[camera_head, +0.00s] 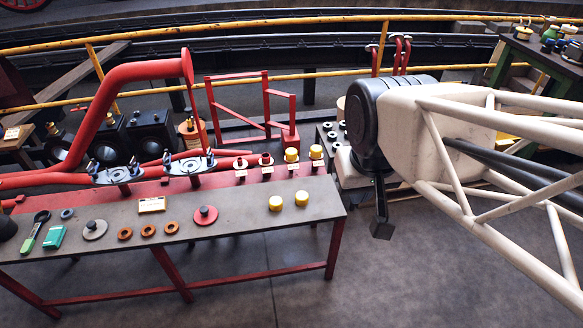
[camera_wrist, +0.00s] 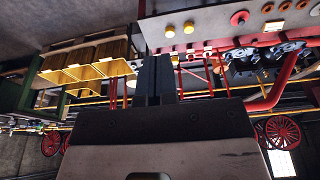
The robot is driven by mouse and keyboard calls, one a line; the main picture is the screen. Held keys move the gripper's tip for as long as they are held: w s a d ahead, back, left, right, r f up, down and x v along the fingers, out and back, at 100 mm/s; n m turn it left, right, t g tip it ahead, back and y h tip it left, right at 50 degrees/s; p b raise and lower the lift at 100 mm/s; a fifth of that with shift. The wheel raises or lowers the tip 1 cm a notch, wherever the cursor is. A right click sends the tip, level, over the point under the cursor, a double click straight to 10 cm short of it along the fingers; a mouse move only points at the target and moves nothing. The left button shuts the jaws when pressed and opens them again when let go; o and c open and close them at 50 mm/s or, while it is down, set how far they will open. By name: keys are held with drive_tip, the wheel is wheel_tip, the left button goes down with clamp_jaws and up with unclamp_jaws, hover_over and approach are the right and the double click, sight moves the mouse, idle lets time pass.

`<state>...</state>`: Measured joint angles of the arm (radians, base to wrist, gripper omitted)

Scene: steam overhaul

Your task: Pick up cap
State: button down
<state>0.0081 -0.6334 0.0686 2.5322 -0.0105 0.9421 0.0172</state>
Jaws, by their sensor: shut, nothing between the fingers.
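Two yellow caps (camera_head: 276,203) (camera_head: 302,198) stand on the grey front part of the bench top, near its right end. Two more yellow caps (camera_head: 292,154) (camera_head: 316,152) sit on the raised red strip behind them. My gripper (camera_head: 382,230) points down to the right of the bench, apart from the caps. Its fingers are together and hold nothing. In the wrist view, the gripper (camera_wrist: 156,60) is shut, and two yellow caps (camera_wrist: 170,31) (camera_wrist: 188,27) show beyond the fingertips. Which cap is meant, I cannot tell.
A thick red pipe (camera_head: 140,70) rises at the back left. Dark floor is clear in front.

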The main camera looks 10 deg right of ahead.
idle(0.3)
drive_tip(key=shift+c, duration=1.3)
unclamp_jaws()
drive_tip(key=n+g+y, duration=0.2)
drive_tip(key=n+y, duration=0.3)
drive_tip(key=n, duration=1.2)
hover_over(302, 198)
drive_tip(key=w+d, duration=0.1)
drive_tip(key=d, duration=0.2)
wheel_tip(302, 198, down, 45)
drive_tip(key=shift+d+f, duration=0.2)
